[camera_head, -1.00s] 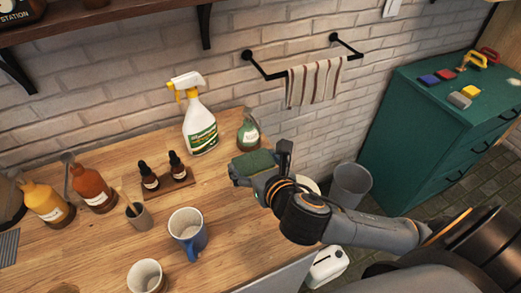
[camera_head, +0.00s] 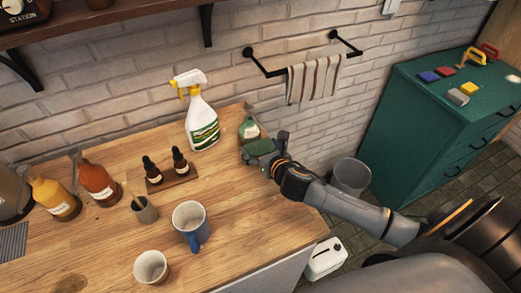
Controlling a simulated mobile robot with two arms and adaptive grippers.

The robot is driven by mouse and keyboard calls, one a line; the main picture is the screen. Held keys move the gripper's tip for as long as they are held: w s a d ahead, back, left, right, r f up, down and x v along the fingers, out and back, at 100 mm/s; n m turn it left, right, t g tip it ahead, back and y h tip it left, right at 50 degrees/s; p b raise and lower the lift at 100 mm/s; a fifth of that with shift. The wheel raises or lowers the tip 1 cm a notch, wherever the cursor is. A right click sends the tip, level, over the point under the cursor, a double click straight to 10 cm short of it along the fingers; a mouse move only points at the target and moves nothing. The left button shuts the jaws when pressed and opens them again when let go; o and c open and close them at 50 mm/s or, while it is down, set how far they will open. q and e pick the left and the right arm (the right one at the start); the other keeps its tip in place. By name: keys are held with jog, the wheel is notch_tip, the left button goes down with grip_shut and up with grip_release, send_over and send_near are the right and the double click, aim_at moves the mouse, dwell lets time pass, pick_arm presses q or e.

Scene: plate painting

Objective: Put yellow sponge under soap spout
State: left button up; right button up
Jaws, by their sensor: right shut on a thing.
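My right gripper (camera_head: 269,156) is shut on a sponge (camera_head: 261,146) whose visible face is dark green; no yellow side of it shows. It holds the sponge at the right end of the wooden counter, in front of a small green bottle (camera_head: 248,127) with a pale label. The sponge overlaps the bottle's lower part in the picture, and I cannot tell if they touch. The bottle's spout is not clear at this size. My left gripper is not in view.
A white spray bottle (camera_head: 201,122) stands left of the green bottle. Dropper bottles, a blue mug (camera_head: 191,222) and a white cup (camera_head: 151,268) stand further left on the counter (camera_head: 240,205). A grey bin (camera_head: 351,176) and a green cabinet (camera_head: 420,120) are to the right.

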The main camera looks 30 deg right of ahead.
jog(key=shift+f, duration=0.5)
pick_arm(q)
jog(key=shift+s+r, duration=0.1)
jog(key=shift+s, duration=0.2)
pick_arm(e)
jog(key=shift+f, duration=0.1)
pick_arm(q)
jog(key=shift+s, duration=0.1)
pick_arm(e)
jog(key=o, duration=0.6)
jog(key=shift+f, duration=0.15)
jog(key=shift+r, duration=0.2)
jog(key=shift+s, duration=0.35)
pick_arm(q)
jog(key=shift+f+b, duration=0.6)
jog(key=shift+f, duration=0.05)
pick_arm(e)
jog(key=v, duration=1.1)
jog(key=shift+s+r, duration=0.15)
jog(key=shift+s, duration=0.05)
